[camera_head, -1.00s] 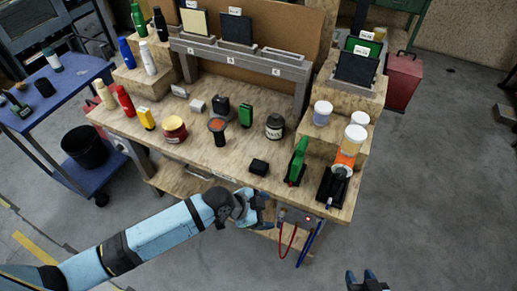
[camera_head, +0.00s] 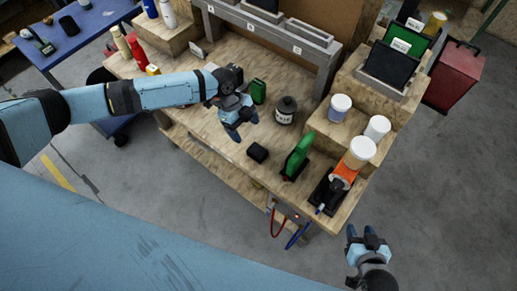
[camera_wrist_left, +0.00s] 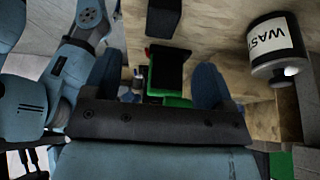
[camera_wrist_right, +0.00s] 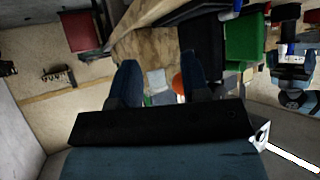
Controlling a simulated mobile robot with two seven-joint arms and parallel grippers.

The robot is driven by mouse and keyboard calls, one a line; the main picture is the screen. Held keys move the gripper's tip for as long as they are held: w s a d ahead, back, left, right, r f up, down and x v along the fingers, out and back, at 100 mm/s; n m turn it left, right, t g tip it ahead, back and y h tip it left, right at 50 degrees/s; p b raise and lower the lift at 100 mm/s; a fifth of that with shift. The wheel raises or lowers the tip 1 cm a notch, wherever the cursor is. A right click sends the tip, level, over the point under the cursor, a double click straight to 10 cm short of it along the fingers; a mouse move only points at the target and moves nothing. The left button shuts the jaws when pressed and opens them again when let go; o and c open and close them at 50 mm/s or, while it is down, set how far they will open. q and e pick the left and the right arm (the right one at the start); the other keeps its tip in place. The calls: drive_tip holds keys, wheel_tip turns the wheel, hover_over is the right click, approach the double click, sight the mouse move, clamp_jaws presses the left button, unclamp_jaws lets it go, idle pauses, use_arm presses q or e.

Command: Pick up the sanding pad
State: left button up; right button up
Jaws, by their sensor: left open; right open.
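A small black block (camera_head: 257,152), which looks like the sanding pad, lies on the wooden workbench (camera_head: 235,172) near its front edge. My left gripper (camera_head: 245,130) is open and empty above the bench, just behind and left of the block and apart from it. In the left wrist view a dark block (camera_wrist_left: 164,18) shows at the top, and a green and black thing lies between the open fingers (camera_wrist_left: 155,78); I cannot tell its distance. My right gripper (camera_head: 361,234) is open and empty over the floor, in front of the bench's right corner.
A green upright tool (camera_head: 298,155) stands right of the block. A labelled dark jar (camera_head: 286,112) stands behind it. White-lidded jars (camera_head: 361,152) and an orange item stand at the right. Red and blue hoses (camera_head: 297,238) hang at the front edge.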

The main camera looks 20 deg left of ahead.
sight(257, 150)
use_arm(q)
drive_tip(key=b+x, duration=0.1)
drive_tip(key=x, duration=0.4)
drive_tip(key=shift+f, duration=0.2)
drive_tip(key=shift+d+f+b, duration=0.25)
drive_tip(key=shift+f+b, duration=0.1)
drive_tip(key=shift+d+f, duration=0.1)
drive_tip(key=shift+f, duration=0.1)
drive_tip(key=b+x, duration=0.3)
drive_tip(key=x, duration=0.1)
drive_tip(key=shift+d+f, duration=0.2)
drive_tip(key=shift+d, duration=0.05)
use_arm(e)
drive_tip(key=f, duration=0.3)
drive_tip(key=shift+w+a+f+n, duration=0.25)
drive_tip(key=shift+n, duration=0.05)
use_arm(q)
drive_tip(key=c, duration=1)
use_arm(e)
drive_tip(key=shift+s, duration=0.1)
